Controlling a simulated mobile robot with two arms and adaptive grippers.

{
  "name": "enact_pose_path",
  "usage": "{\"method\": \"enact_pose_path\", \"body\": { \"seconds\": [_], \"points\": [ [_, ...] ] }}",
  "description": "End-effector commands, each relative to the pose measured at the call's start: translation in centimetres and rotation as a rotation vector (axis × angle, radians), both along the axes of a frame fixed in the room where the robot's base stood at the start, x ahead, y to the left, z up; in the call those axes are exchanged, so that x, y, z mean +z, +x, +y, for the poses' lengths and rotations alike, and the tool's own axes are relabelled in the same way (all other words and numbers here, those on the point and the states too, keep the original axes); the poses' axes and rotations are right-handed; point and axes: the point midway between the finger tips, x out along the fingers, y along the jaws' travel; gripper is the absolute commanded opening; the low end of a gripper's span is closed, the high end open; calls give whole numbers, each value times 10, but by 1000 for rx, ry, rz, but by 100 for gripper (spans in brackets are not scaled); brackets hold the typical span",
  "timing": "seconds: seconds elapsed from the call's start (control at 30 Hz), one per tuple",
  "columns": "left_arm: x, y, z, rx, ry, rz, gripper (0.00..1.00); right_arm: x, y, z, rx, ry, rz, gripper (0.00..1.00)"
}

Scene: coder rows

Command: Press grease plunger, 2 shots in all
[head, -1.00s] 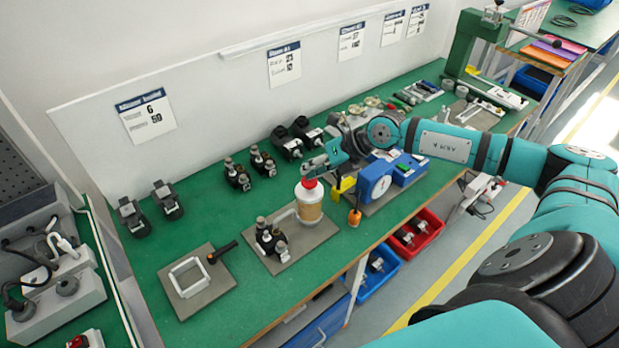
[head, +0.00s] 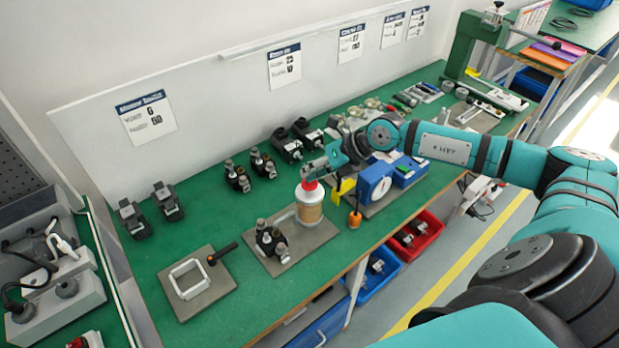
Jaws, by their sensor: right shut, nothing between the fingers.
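The grease dispenser (head: 309,207) is an upright, tan-labelled container with a white top and a red plunger cap (head: 309,184). It stands on a grey plate (head: 318,236) near the middle of the green bench. My right gripper (head: 312,172) is shut and empty, with its fingertips just above the red cap. I cannot tell whether they touch it. A black and metal fitting (head: 269,240) stands on the same plate, left of the dispenser. My left gripper is not in view.
A blue device with a white dial (head: 376,188) and an orange-handled tool (head: 355,217) stand right of the dispenser. A grey plate with a white square frame (head: 198,285) lies at front left. Several black fittings line the back. Blue (head: 372,283) and red bins hang below the edge.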

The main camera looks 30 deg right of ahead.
Motion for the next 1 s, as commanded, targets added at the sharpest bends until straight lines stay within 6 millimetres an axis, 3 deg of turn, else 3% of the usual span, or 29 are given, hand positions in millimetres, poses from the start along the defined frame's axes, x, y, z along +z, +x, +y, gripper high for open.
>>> {"method": "enact_pose_path", "body": {
  "seconds": [0.3,0.73,1.0],
  "points": [
    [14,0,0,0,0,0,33,19,-1,0,1,0,2,0],
    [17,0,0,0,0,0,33,24,0,0,0,0,-1,0],
    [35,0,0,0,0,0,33,50,0,0,0,0,-2,0]
  ]
}}
